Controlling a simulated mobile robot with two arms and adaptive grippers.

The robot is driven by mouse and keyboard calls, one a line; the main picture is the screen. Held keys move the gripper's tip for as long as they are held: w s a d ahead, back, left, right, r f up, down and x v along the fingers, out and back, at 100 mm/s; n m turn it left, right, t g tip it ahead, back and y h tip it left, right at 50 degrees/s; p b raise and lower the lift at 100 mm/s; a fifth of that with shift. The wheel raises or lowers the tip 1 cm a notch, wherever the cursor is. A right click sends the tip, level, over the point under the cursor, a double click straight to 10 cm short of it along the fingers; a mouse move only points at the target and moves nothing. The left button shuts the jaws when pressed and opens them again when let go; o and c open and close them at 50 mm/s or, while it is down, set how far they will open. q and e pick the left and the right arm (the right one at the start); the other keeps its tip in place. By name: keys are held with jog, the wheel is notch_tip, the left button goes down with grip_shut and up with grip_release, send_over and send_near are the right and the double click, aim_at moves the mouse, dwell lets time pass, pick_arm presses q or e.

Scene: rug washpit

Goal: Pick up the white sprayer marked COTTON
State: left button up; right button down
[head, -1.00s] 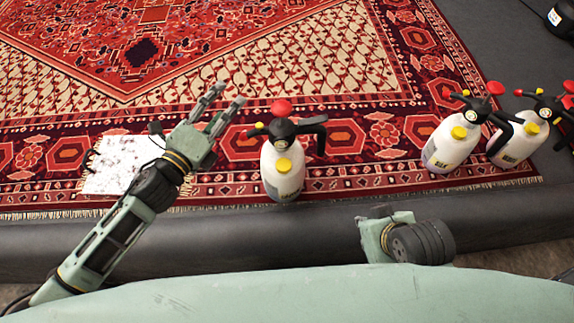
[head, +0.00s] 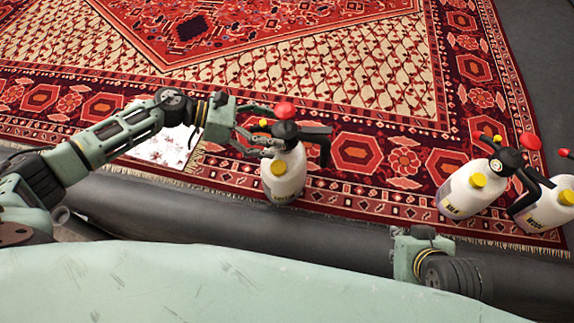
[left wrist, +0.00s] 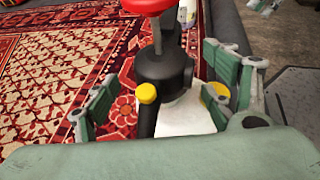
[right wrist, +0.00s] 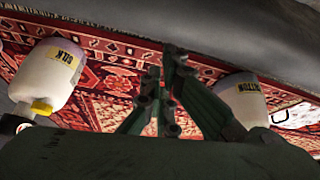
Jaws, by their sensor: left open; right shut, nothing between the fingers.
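The COTTON sprayer (head: 284,178) stands upright near the rug's front edge, with a white body, black pump head, red knob and yellow caps. The right wrist view shows the end of its COTTON label on the white body (right wrist: 243,97). My left gripper (head: 262,138) is open at its upper part, coming from the left. In the left wrist view the black neck and white body (left wrist: 188,118) lie between my spread fingers (left wrist: 165,88). I cannot tell if either finger touches. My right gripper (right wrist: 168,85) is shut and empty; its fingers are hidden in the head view.
Two similar sprayers (head: 470,190) (head: 543,207) stand at the right; one label in the right wrist view reads SILK (right wrist: 45,80). A white patch (head: 165,148) lies on the patterned rug (head: 350,80) behind my left arm. A dark rounded edge (head: 240,224) runs along the front.

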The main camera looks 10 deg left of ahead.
aim_at(289, 132)
pick_arm(q)
jog(key=x, duration=0.4)
jog(key=shift+d, duration=0.4)
grip_shut()
jog(key=shift+r, duration=0.25)
